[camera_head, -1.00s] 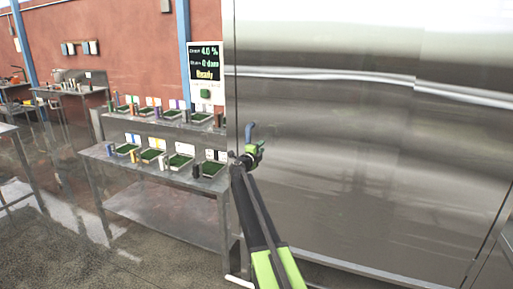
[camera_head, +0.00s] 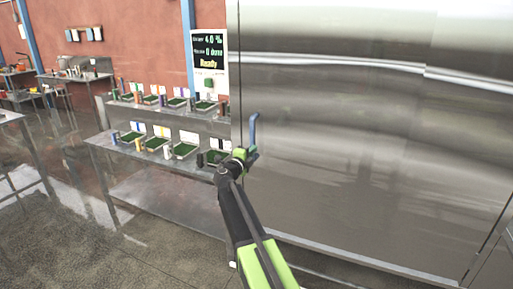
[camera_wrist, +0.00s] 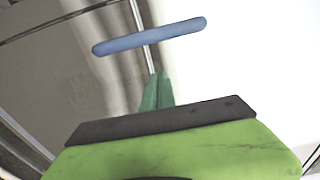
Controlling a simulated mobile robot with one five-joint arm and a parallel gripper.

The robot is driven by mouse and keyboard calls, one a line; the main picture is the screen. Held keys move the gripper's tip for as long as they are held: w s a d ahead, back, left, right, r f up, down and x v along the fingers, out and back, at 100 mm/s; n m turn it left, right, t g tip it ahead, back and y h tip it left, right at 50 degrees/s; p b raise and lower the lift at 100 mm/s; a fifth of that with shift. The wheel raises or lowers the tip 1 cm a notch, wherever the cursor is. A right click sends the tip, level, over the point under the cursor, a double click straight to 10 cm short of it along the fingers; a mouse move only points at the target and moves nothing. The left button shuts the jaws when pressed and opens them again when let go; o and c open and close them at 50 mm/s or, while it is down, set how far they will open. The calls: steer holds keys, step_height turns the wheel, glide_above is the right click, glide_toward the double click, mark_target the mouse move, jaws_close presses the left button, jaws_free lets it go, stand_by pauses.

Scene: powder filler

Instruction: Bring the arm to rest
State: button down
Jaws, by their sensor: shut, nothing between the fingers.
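My gripper (camera_head: 249,155) is black and bright green, at the end of my arm in the lower middle of the head view. It is in front of the left edge of a large steel door panel (camera_head: 360,150). In the wrist view my gripper's green fingers (camera_wrist: 157,92) are together, with nothing held. A blue bar-shaped handle (camera_head: 254,130) stands just above the gripper in the head view, apparently on the panel. The handle also shows in the wrist view (camera_wrist: 150,36), beyond the fingertips. I cannot tell the exact gap between them.
A two-level steel bench (camera_head: 150,184) on the left holds several green-filled trays (camera_head: 184,150) and small coloured containers. A wall display (camera_head: 208,50) above it reads "Ready". Another bench (camera_head: 75,76) stands at the far left. Floor (camera_head: 100,245) is clear at the lower left.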

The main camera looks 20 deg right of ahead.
steer(key=s+a+r+n+t+y, duration=0.1)
steer(key=s+a+n+t+y, duration=0.15)
steer(key=a+n+y, duration=0.35)
steer(key=s+a+r+n+t+y, duration=0.1)
steer(key=a+n+t+y, duration=0.3)
steer(key=a+n, duration=0.4)
steer(key=s+a+f+n+g+y, duration=0.4)
steer(key=s+a+f+n+y, duration=0.3)
steer(key=a, duration=0.3)
steer(key=s+a+f+n+g, duration=0.2)
steer(key=s+f+n+g, duration=0.3)
steer(key=s+f, duration=0.55)
steer(key=s+d+f+g+h, duration=0.1)
steer(key=s+d+f+g, duration=0.1)
steer(key=s, duration=0.3)
steer(key=s+d+f+g+h, duration=0.1)
steer(key=s+d+f+g, duration=0.1)
steer(key=s+f+g, duration=0.2)
steer(key=s+d+f+n+g+h, duration=0.1)
steer(key=s+g, duration=0.3)
steer(key=s, duration=0.4)
steer(key=shift+s+d+f+h, duration=0.15)
steer(key=shift+d+f+h, duration=0.35)
steer(key=shift+d+f, duration=0.4)
